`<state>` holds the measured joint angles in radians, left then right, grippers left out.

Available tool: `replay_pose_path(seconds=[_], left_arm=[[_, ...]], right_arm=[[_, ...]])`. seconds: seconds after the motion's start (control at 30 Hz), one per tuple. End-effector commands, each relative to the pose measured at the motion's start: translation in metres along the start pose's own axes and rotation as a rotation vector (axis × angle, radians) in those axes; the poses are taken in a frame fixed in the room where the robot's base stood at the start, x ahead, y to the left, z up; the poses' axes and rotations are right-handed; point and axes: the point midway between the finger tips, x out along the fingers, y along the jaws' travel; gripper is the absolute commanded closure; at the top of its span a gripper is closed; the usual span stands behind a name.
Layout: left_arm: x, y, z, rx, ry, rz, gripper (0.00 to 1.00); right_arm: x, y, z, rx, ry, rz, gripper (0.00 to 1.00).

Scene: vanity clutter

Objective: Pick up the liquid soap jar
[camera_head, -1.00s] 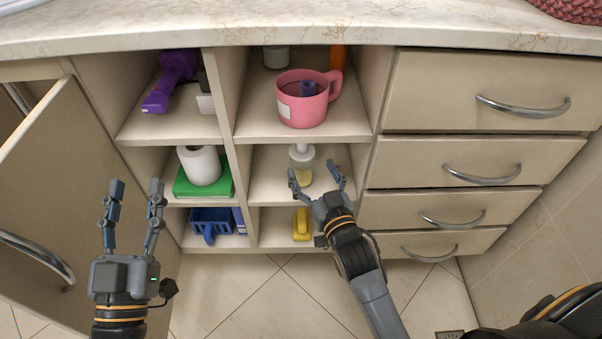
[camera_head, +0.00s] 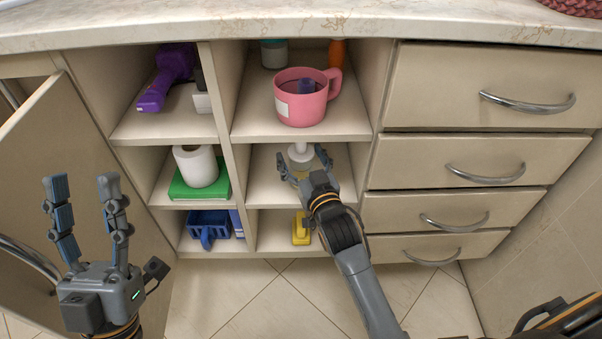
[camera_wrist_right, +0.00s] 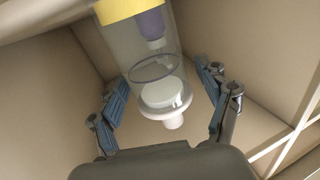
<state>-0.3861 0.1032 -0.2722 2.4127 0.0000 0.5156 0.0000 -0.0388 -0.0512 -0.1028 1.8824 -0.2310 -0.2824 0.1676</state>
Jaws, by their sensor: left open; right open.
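The liquid soap jar (camera_head: 300,157) stands in the middle compartment of the right shelf column, with a white pump top and a clear body. In the right wrist view the jar (camera_wrist_right: 152,70) shows its clear body, yellow band and white top between my fingers. My right gripper (camera_head: 303,160) is open, with one finger on each side of the jar; I cannot tell whether either touches it. The jar's lower part is partly hidden by the gripper in the head view. My left gripper (camera_head: 84,185) is open and empty, in front of the open door at left.
A pink mug (camera_head: 300,108) stands on the shelf above the jar. A yellow object (camera_head: 300,231) lies in the compartment below. A paper roll (camera_head: 196,165) on a green box (camera_head: 183,191) is left of the divider. Closed drawers (camera_head: 475,160) are at right.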

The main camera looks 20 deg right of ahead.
Motion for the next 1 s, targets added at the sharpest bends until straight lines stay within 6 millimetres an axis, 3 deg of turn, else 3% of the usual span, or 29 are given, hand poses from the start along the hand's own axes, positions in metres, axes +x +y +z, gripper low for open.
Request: replay_pose_path(seconds=[0.1,0.4,0.5,1.0], left_arm=[[0.0002,0.0,0.0002,0.0,-0.001,0.0,0.54],[0.0002,0.0001,0.0003,0.0,-0.002,0.0,0.54],[0.0002,0.0001,0.0003,0.0,-0.002,0.0,0.54],[0.0015,0.0,0.0045,0.0,-0.027,0.0,0.54]], right_arm=[[-0.0001,0.0001,-0.0001,0.0,0.0,0.0,0.23],[-0.0003,0.0001,-0.0001,0.0,0.0,0.0,0.84],[-0.0003,0.0001,-0.0001,-0.001,0.0,0.0,1.0],[-0.0002,0.0001,-0.0038,0.0,0.002,0.0,1.0]])
